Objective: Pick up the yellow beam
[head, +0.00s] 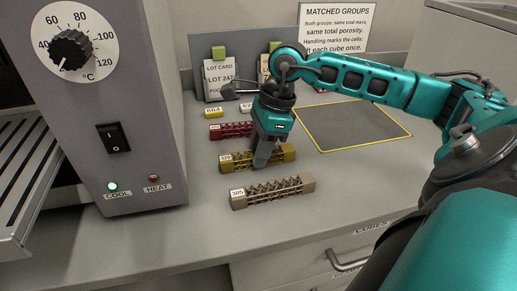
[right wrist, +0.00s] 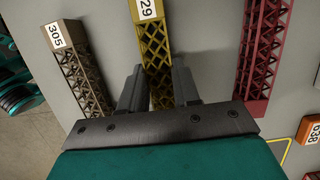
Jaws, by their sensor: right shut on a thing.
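The yellow lattice beam (head: 231,162) lies on the counter between a red beam and a tan beam. In the right wrist view the yellow beam (right wrist: 154,40) runs between the two fingers. My right gripper (head: 262,160) points down over the middle of the yellow beam. In the right wrist view my right gripper (right wrist: 158,88) is shut on the beam, a finger on each side. The beam seems to rest on the counter; I cannot tell if there is a gap under it. My left gripper is not in view.
The red beam (head: 231,130) lies behind, and the tan beam (head: 272,191), labelled 305, lies in front. A grey heater box (head: 150,150) stands at left. A yellow-outlined mat (head: 350,125) at right is empty. Small labelled blocks (head: 213,112) and cards stand behind.

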